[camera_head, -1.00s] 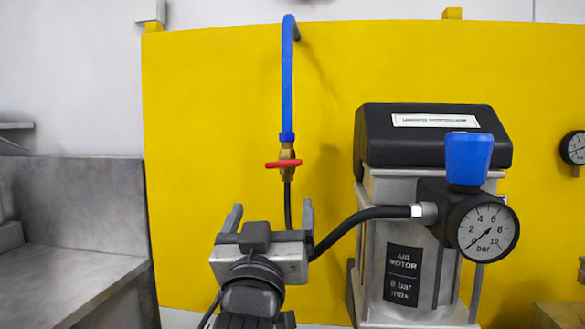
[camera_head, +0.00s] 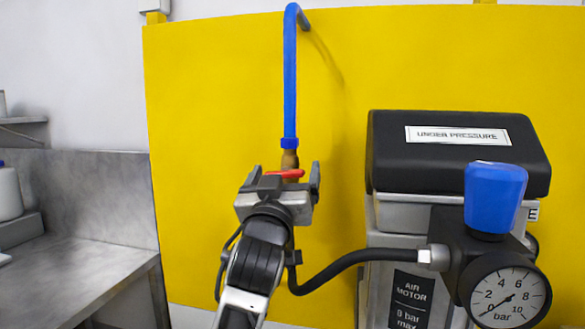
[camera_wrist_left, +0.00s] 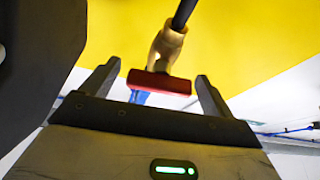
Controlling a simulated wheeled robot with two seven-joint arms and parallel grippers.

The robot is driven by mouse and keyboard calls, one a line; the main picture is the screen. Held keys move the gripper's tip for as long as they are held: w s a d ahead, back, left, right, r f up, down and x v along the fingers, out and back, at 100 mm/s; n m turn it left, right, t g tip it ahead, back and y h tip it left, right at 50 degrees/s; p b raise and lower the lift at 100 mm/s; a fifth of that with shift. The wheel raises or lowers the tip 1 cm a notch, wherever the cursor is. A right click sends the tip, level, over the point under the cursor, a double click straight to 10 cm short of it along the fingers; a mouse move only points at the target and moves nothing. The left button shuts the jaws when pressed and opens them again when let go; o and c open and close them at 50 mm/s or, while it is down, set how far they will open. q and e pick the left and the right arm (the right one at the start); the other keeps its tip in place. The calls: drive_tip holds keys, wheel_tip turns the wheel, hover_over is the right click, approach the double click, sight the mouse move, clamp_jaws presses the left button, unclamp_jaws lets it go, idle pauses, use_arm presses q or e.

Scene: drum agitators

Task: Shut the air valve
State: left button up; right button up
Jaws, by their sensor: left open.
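The air valve is a brass body (camera_head: 290,160) with a red lever handle (camera_head: 286,173), below a blue hose (camera_head: 290,90) on the yellow panel. In the head view the handle lies crosswise, and my left gripper (camera_head: 287,175) partly hides its lower part. In the left wrist view my left gripper (camera_wrist_left: 156,80) is open, with the red handle (camera_wrist_left: 159,82) between and just beyond its two fingers. The brass body (camera_wrist_left: 167,48) and a black hose show behind it. I cannot tell whether a finger touches the handle. My right gripper is not in view.
To the right stands the air motor (camera_head: 440,160) with a black top, a blue knob (camera_head: 495,198) and a pressure gauge (camera_head: 508,296). A black hose (camera_head: 360,258) runs from it below my left gripper. A grey bench (camera_head: 85,270) is at left.

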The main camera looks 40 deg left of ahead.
use_arm(q)
drive_tip(key=c, duration=1)
drive_tip(key=shift+m+t+h, duration=0.4)
drive_tip(key=shift+m+h, duration=0.1)
drive_tip(key=shift+m, duration=0.6)
drive_tip(key=o, duration=1)
